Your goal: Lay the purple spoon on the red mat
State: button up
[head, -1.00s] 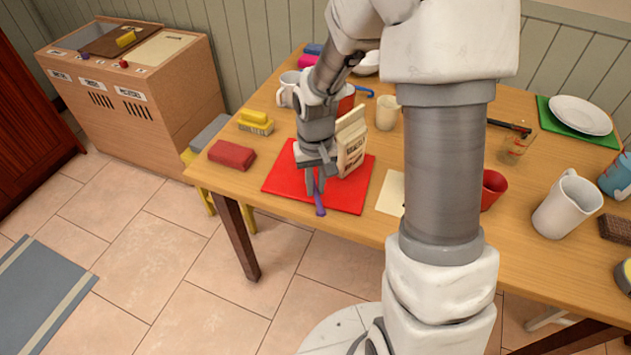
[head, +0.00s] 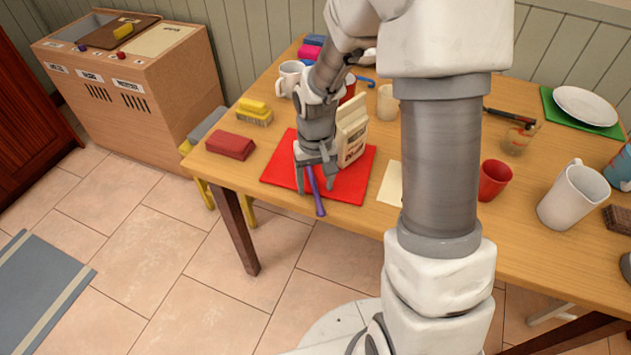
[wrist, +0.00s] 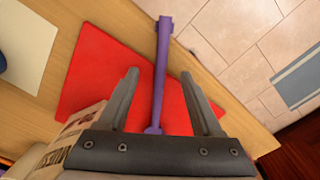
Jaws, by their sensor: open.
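The purple spoon (head: 317,195) lies on the red mat (head: 345,188), with its handle end reaching to or past the mat's front edge. In the wrist view the spoon (wrist: 161,75) runs between my two fingers, with clear room on both sides, and the red mat (wrist: 110,75) shows beneath it. My gripper (head: 315,184) is open over the mat, its fingers apart on either side of the spoon and not touching it. The spoon's other end is hidden behind my gripper's body.
A paper bag (head: 351,140) stands on the mat beside my gripper, close to the fingers. A red block (head: 230,146) and a yellow brush (head: 254,115) lie to the left. A cream sheet (head: 391,183) and a red cup (head: 494,180) are to the right.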

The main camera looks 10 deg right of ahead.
dwell(0.4)
jog(key=o, duration=0.5)
jog(key=shift+o, duration=0.2)
notch_tip(320, 180, up, 18)
jog(key=p, duration=0.5)
jog(key=s+d+r+t+p, duration=0.1)
jog(key=s+r+t+p, duration=0.4)
jog(key=s+r, duration=1.1)
notch_tip(320, 180, up, 3)
jog(key=p, duration=0.3)
jog(key=shift+s+d+t, duration=0.3)
jog(key=shift+s+d, duration=0.05)
jog(key=shift+s, duration=0.05)
